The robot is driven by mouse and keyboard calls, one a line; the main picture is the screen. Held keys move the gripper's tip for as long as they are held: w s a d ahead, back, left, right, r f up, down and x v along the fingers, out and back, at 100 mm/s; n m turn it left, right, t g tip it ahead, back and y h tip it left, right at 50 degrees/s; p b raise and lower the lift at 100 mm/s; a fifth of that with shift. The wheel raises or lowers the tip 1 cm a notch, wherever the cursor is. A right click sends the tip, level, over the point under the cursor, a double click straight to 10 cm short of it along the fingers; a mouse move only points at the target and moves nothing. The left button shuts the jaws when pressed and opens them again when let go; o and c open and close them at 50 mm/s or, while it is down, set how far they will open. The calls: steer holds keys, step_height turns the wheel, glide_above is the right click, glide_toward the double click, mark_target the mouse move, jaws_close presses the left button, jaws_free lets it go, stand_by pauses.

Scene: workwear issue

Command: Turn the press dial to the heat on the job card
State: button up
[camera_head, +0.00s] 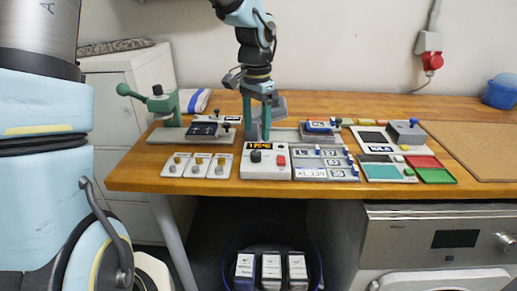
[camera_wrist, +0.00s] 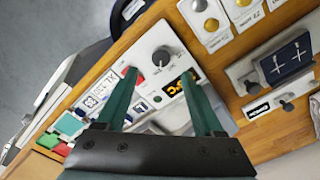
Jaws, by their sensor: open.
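The press control box (camera_head: 266,174) is a white box near the table's front edge. On it are a black dial (camera_head: 256,156), a red button (camera_head: 281,160) and an orange-lit display (camera_head: 258,146); its digits are too small to read. My gripper (camera_head: 256,137) points down just above and behind the box. In the wrist view, the dial (camera_wrist: 161,57) shows between the open green fingertips (camera_wrist: 159,73), with no clear contact. One finger partly hides the red button, and the display (camera_wrist: 180,84) lies beside the other. I cannot tell which card is the job card.
Left of the box are several white plates with round discs (camera_head: 197,170) and a green-handled press (camera_head: 165,103). Right of it are a grey labelled board (camera_head: 325,172) and a tray of coloured pads (camera_head: 385,173). A brown mat (camera_head: 475,145) lies bare at the right.

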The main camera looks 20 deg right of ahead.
mark_target(256, 152)
step_height(256, 152, down, 7)
steer(key=shift+a+f+p, duration=0.1)
steer(key=shift+p, duration=0.35)
steer(key=shift+w, duration=0.1)
jaws_close()
stand_by(0.3)
